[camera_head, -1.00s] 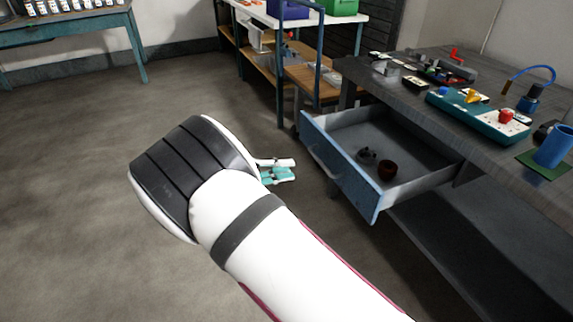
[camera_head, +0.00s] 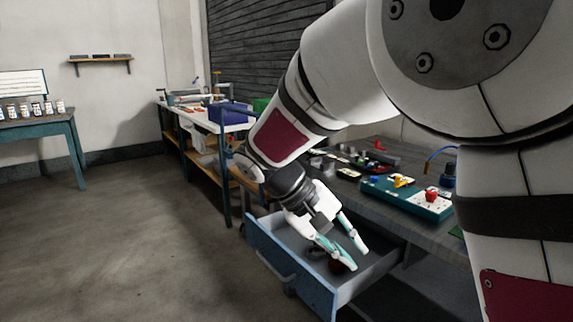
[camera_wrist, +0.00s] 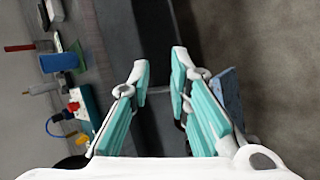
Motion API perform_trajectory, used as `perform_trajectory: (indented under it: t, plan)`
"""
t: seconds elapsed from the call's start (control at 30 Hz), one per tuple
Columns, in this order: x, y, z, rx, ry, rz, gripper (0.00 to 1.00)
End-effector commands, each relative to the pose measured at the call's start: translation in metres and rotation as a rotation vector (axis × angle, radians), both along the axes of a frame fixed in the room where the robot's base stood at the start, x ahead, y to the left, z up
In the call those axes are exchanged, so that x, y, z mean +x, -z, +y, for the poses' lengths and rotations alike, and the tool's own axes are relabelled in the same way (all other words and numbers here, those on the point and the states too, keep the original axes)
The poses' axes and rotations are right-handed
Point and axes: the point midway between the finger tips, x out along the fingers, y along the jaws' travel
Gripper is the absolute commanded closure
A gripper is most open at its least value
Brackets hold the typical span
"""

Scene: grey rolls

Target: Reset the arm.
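My gripper (camera_head: 358,258) hangs over the open blue-fronted drawer (camera_head: 268,250), pointing down and to the right. Its two white and teal fingers are apart. In the wrist view, my gripper (camera_wrist: 160,62) is open, with a dark surface and nothing held between the fingers. My arm reaches in from the right of the head view and bends down to the drawer.
The grey workbench (camera_head: 412,226) carries a teal box (camera_head: 402,198) with coloured knobs, close to the right of my arm. The floor at the left is clear.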

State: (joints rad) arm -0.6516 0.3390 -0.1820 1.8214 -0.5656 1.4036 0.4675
Motion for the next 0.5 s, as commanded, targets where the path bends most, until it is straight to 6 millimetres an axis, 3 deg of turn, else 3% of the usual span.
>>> perform_trajectory:
  t: [0.03, 0.2, 0.5]
  plan:
    - [-0.015, -0.011, -0.015, 0.047, 0.028, 0.006, 0.82]
    - [-0.069, -0.033, -0.051, 0.197, 0.091, 0.03, 0.82]
    - [-0.172, -0.049, -0.087, 0.44, 0.162, 0.008, 0.82]
